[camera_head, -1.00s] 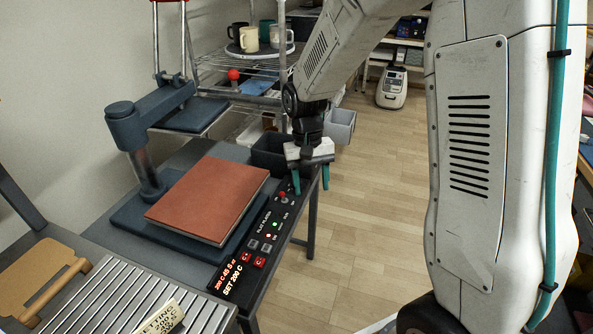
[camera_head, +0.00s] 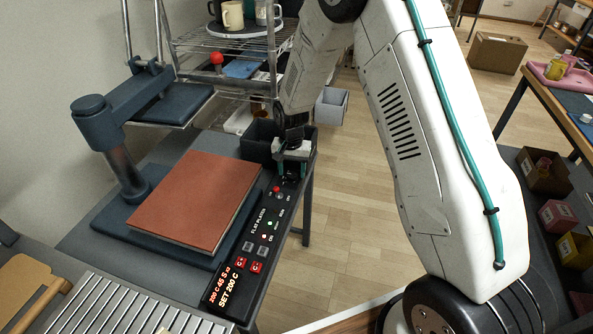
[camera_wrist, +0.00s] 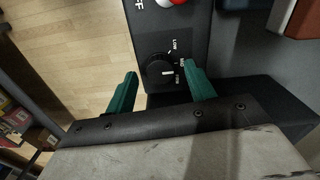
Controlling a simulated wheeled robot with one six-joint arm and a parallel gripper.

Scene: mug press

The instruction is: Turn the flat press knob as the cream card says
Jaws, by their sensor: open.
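The flat press knob (camera_wrist: 156,66) is a round black dial with a white line in the wrist view. The line lies roughly level, its bright end towards the labels on the right. LOW is readable; the labels below it are partly blurred. My gripper (camera_wrist: 161,71) is open, its teal fingers on the left and right of the knob, with nothing held. In the head view my gripper (camera_head: 291,171) is over the far end of the black control panel (camera_head: 240,250) and hides the knob. The cream card is at most a sliver at the bottom edge, its writing unreadable.
A red switch (camera_head: 277,189) sits on the panel just in front of the gripper. The press bed with its brown-red plate (camera_head: 200,195) is left of the panel. A dark bin (camera_head: 259,142) stands behind the gripper. Open floor (camera_head: 350,220) lies to the right.

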